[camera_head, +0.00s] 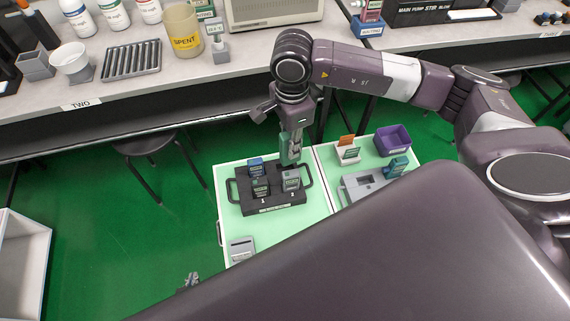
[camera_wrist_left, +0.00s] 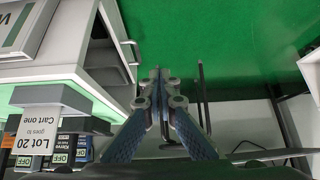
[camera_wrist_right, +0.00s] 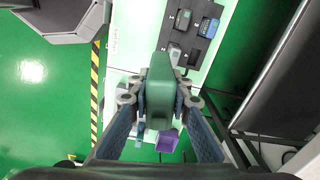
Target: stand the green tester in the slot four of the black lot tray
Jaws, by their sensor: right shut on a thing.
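The green tester (camera_head: 291,148) hangs upright in my right gripper (camera_head: 291,134), over the back right part of the black lot tray (camera_head: 272,208). In the right wrist view the green tester (camera_wrist_right: 161,95) sits between the closed fingers. I cannot tell whether its lower end touches the tray. The tray holds a blue tester (camera_head: 256,167) at back left, a dark tester (camera_head: 260,187) at front left and a grey tester (camera_head: 291,180) at front right. My left gripper (camera_wrist_left: 158,75) is empty, fingertips together, beside the cart.
The tray stands on a pale green cart top, with a grey device (camera_head: 242,248) near its front. A bench runs behind.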

